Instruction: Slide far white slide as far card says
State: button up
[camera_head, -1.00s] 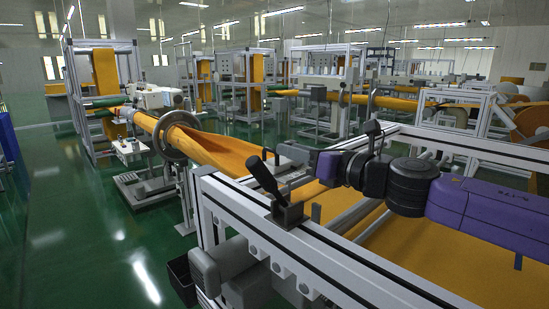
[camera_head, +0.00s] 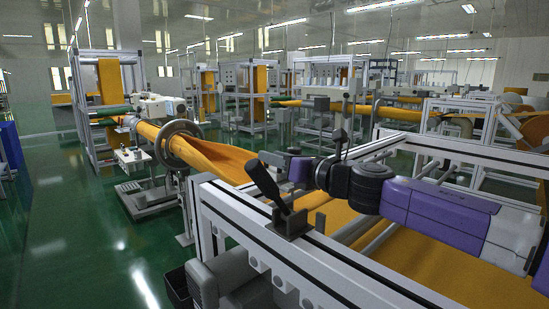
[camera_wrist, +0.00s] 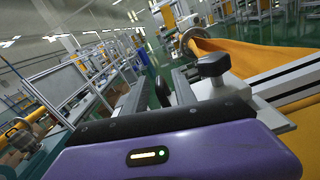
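I cannot make out for certain the far white slide or any readable card. A small white plate with short upright parts (camera_head: 132,157) stands beside the orange felt tube (camera_head: 150,131), far left in the head view. My gripper (camera_head: 272,159) is in the air above the near frame, behind the black lever (camera_head: 264,182). In the wrist view my gripper (camera_wrist: 157,84) has its fingers apart with a gap between them, and I see nothing held. A black knob (camera_wrist: 213,65) shows to the right of the fingers there.
The near metal frame (camera_head: 330,262) with orange felt (camera_head: 420,262) fills the lower right. A metal ring (camera_head: 181,144) surrounds the felt behind it. A black bin (camera_head: 177,287) is beside the frame. The green floor (camera_head: 70,235) on the left is open.

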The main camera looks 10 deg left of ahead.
jog(key=shift+a, duration=0.1)
grip_shut()
dwell(1.4)
